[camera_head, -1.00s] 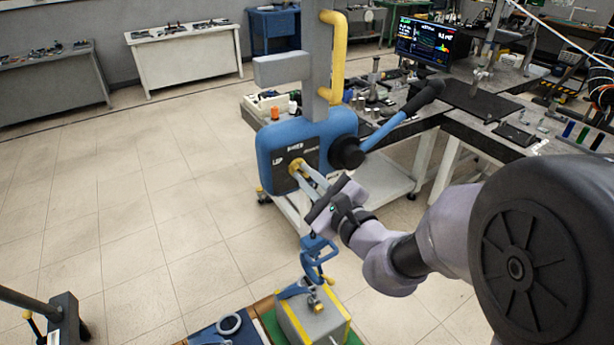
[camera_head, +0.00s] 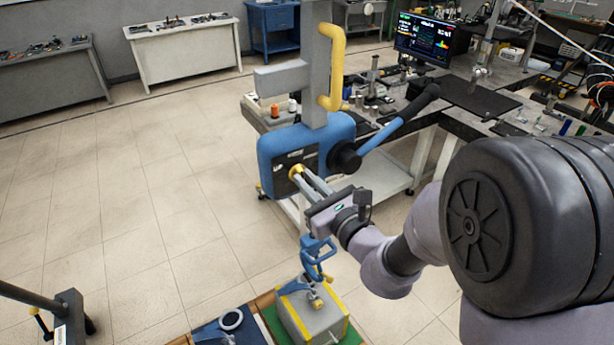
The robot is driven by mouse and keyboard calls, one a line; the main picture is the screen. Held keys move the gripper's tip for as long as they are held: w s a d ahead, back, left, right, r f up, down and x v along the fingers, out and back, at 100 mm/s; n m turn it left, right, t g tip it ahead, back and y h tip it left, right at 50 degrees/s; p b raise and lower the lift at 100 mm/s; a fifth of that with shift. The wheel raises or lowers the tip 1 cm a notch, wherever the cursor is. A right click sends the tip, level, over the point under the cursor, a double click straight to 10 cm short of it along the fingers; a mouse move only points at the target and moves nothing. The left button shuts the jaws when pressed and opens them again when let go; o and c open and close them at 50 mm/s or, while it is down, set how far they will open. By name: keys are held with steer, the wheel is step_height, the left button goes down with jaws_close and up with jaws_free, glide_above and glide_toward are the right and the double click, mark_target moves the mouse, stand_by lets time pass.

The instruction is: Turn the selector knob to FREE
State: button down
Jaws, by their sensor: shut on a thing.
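The selector knob (camera_head: 296,171) is a small yellow knob on the dark label plate (camera_head: 287,162) of the blue housing (camera_head: 272,146). My gripper (camera_head: 301,175) reaches it from the lower right, its two pale fingers shut on the knob. The fingers and gripper body cover part of the knob and plate. The lettering on the plate is too small and too oblique to read now, so I cannot tell which mark the knob points to.
A blue crank lever (camera_head: 397,121) with a black grip sticks out right of the housing. A yellow handle (camera_head: 334,65) rises above it. A blue hook (camera_head: 315,255) hangs below my gripper over a grey block with yellow edges (camera_head: 311,318). Open floor lies left.

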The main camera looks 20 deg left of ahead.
steer(key=shift+m+p, duration=0.3)
steer(key=shift+m, duration=0.3)
steer(key=c, duration=1.5)
jaws_free()
steer(key=shift+o, duration=0.2)
